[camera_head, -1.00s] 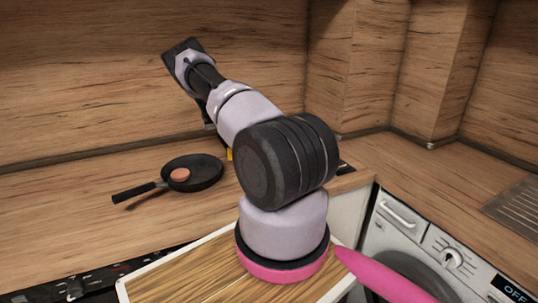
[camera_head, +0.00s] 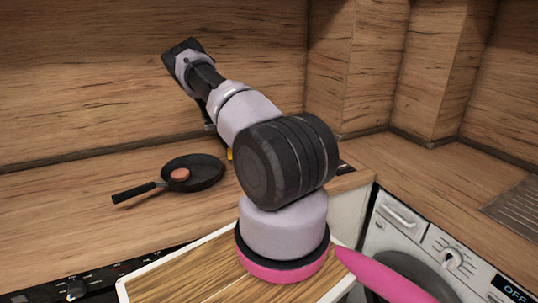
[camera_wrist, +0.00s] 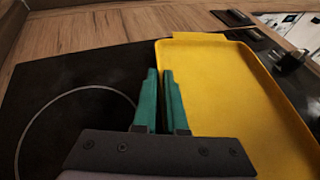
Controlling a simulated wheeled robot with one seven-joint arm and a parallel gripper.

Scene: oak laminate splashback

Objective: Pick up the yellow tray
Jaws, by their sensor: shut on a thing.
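The yellow tray (camera_wrist: 235,95) fills the right of the wrist view, over a black glass hob (camera_wrist: 70,100). I cannot tell whether it touches the hob. My gripper (camera_wrist: 161,75) has green fingers closed on the tray's left edge, with the rim between them. In the head view my arm hides nearly all of the tray. Only a small yellow bit (camera_head: 229,154) shows beside the arm, and the fingers are hidden there.
A black frying pan (camera_head: 205,172) with a round brown item (camera_head: 180,174) in it stands on the wooden counter (camera_head: 60,215), left of my arm. The wooden splashback (camera_head: 90,80) rises behind. A white washing machine (camera_head: 425,245) is at the right. Counter left of the pan is clear.

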